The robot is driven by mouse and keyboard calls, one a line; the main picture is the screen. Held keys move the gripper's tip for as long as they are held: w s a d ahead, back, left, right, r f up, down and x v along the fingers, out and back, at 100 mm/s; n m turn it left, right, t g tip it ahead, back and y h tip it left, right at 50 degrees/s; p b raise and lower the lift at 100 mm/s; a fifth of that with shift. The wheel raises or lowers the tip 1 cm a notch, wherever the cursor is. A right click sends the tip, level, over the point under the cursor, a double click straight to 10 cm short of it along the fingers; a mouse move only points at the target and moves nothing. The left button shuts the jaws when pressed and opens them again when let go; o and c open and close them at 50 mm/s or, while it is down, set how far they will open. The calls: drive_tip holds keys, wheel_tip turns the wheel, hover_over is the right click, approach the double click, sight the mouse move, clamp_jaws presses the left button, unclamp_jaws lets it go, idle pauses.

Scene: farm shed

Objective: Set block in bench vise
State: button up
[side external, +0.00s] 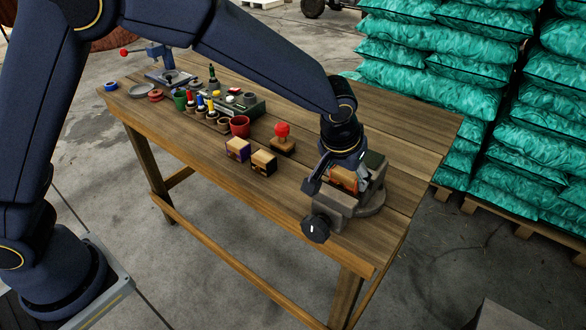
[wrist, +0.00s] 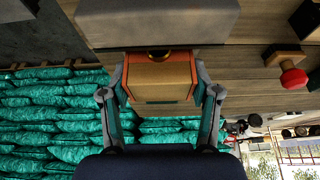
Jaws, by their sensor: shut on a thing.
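A wooden block (side external: 343,178) with an orange-red edge sits at the bench vise, between its grey jaws as far as the side view shows. The bench vise (side external: 333,208) stands on the right end of the table, its dark round knob toward the front. My gripper (side external: 340,172) points down over the vise and is shut on the block. In the wrist view the two fingers of my gripper (wrist: 160,88) press the sides of the block (wrist: 158,80), and a grey vise jaw (wrist: 158,22) is close by it. The block's underside is hidden.
Two small blocks (side external: 263,163) and (side external: 237,149) lie left of the vise, by a red-knobbed stamp (side external: 283,138). A tray of bottles (side external: 215,105) and a red cup (side external: 239,126) stand farther left. Teal sacks (side external: 420,70) are stacked behind the wooden table (side external: 190,150).

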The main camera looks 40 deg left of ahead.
drive_tip(key=shift+f, duration=0.1)
drive_tip(key=o, duration=1.2)
drive_tip(key=v, duration=1.1)
drive_tip(key=s+a+r, duration=0.3)
drive_tip(key=s+a, duration=0.1)
drive_tip(key=a, duration=0.3)
drive_tip(key=s+a+r, duration=0.4)
drive_tip(key=a, duration=0.4)
drive_tip(key=s+a+f, duration=0.1)
drive_tip(key=s+a, duration=0.3)
drive_tip(key=s, duration=0.3)
drive_tip(key=s+a+f+t, duration=0.1)
drive_tip(key=s+a, duration=0.4)
drive_tip(key=s, duration=0.2)
drive_tip(key=shift+f, duration=0.3)
drive_tip(key=shift+s, duration=0.1)
